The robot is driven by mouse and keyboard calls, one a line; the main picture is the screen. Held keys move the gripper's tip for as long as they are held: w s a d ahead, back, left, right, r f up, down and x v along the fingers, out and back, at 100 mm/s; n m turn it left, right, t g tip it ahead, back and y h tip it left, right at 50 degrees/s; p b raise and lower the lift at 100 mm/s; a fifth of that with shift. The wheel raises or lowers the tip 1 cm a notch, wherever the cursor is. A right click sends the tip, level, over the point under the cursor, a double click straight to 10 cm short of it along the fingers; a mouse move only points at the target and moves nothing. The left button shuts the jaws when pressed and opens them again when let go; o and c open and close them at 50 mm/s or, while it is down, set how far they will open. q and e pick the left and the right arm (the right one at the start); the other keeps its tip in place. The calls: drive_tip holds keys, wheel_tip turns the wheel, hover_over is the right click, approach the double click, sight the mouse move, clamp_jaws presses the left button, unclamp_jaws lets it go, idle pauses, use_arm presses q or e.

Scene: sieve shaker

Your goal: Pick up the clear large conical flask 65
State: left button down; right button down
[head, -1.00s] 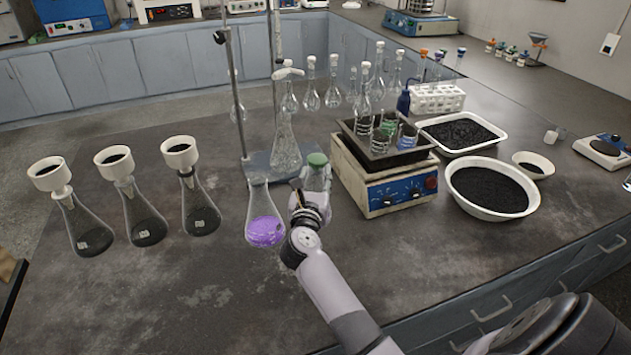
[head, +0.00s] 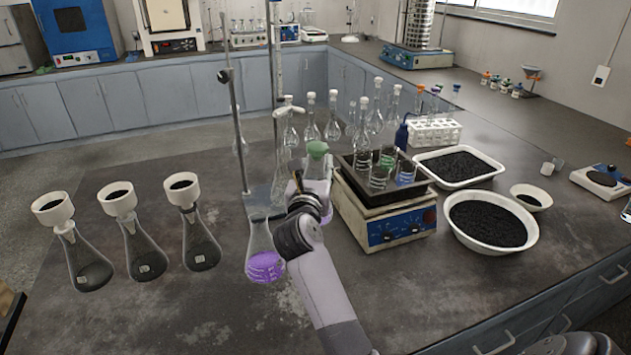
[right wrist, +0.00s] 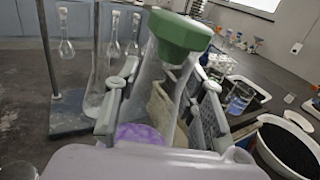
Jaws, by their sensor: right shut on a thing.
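A clear conical flask with a green stopper (head: 317,148) is between the fingers of my right gripper (head: 314,185). My gripper is shut on it and holds it upright or nearly so, above the bench. In the right wrist view the flask (right wrist: 150,85) leans a little in the picture, its green stopper above the fingers of the gripper (right wrist: 163,100). Its lower part is hidden by the gripper. A similar flask with purple liquid (head: 264,262) stands on the bench just left of my gripper. My left gripper is not in view.
A hotplate (head: 385,222) carrying a dark tray of beakers stands close on the right. A retort stand (head: 237,130) and stoppered volumetric flasks (head: 311,120) are behind. Several funnel-topped flasks (head: 145,255) stand left. A basin of black grains (head: 490,245) is right.

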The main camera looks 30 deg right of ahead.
sight(314, 154)
drive_tip(key=shift+r, duration=2.5)
wheel_tip(314, 154, up, 6)
drive_tip(key=p, duration=0.5)
drive_tip(key=shift+f, duration=0.3)
drive_tip(key=shift+w, duration=0.1)
